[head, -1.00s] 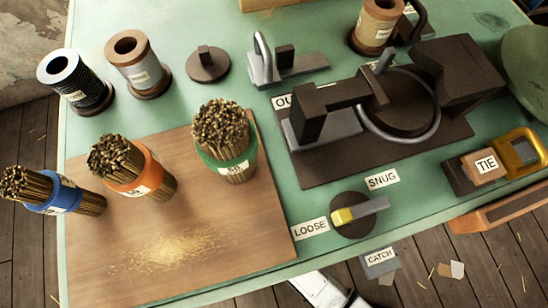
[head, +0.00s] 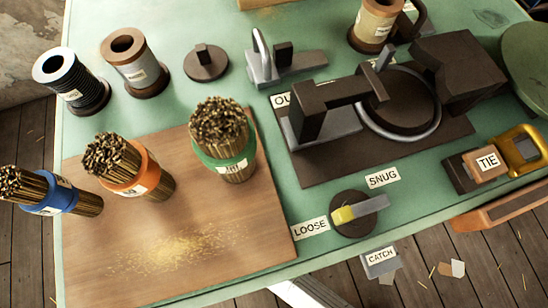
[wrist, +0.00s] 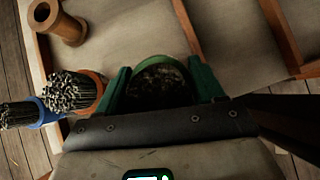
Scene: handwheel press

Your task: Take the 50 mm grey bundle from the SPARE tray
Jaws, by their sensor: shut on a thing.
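In the wrist view my gripper (wrist: 162,92) is shut on a grey bundle (wrist: 158,78) with a green band. One jaw is on each side of the band. The bundle's dark, shadowed top shows between the jaws; its lower part is hidden, so I cannot tell whether it touches the tray. The pale tray (wrist: 232,30) with wooden dividers lies under and behind it. Two other grey bundles, one orange-banded (wrist: 72,92) and one blue-banded (wrist: 20,113), stand to the left. The SPARE label and size marks are not readable. The head view does not show my gripper.
The head view shows a green table (head: 225,95) with several brown bundles on a wooden board (head: 120,240), spools, a dark press (head: 400,100), a LOOSE/SNUG lever (head: 358,210) and a TIE block (head: 487,163).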

